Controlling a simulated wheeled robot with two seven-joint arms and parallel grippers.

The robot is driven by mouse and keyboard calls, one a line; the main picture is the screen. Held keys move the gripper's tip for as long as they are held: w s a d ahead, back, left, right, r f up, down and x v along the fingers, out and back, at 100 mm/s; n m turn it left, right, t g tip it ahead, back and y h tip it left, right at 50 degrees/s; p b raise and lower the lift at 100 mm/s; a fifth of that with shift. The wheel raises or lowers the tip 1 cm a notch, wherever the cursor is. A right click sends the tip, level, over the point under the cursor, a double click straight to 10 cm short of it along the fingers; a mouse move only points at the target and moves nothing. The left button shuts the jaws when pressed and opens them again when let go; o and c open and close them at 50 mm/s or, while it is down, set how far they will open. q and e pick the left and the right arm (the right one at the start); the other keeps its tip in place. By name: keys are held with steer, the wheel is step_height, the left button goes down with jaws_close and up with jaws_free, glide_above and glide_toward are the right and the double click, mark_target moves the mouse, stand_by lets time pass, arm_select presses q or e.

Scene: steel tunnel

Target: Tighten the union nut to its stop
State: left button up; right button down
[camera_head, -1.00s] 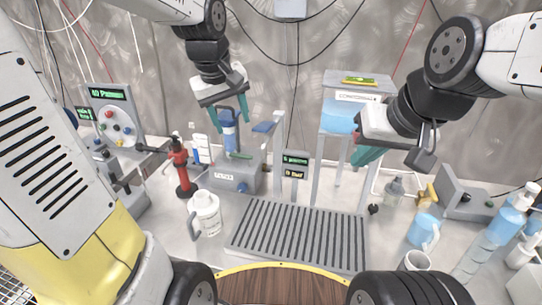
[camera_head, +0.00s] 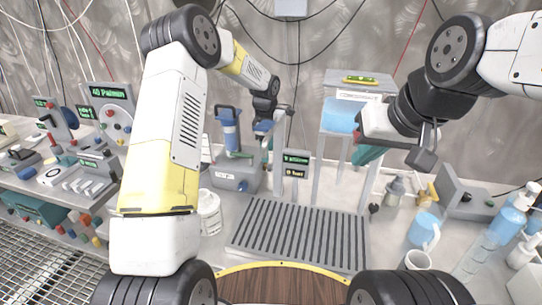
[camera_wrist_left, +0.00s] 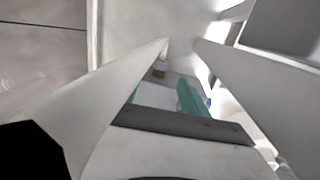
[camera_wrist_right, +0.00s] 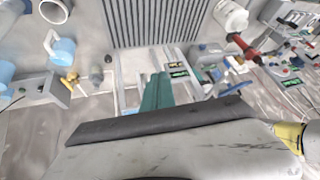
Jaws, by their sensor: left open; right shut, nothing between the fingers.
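I cannot clearly make out the union nut in the head view. My right gripper (camera_head: 368,155) is shut and empty in front of the tank stand's right legs. Its teal fingers (camera_wrist_right: 157,90) are together in the right wrist view.
The blue concentrate tank (camera_head: 340,116) stands on a grey frame at the back. A slotted drain tray (camera_head: 300,235) lies clear in front. A white jug (camera_head: 210,212) is partly behind my left arm. A blue jug (camera_head: 424,229) and bottles stand at right.

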mark_target(270, 167)
arm_select(q)
steer(key=f, duration=0.7)
steer(key=shift+w, duration=0.4)
jaws_close()
steer(key=shift+w, duration=0.1)
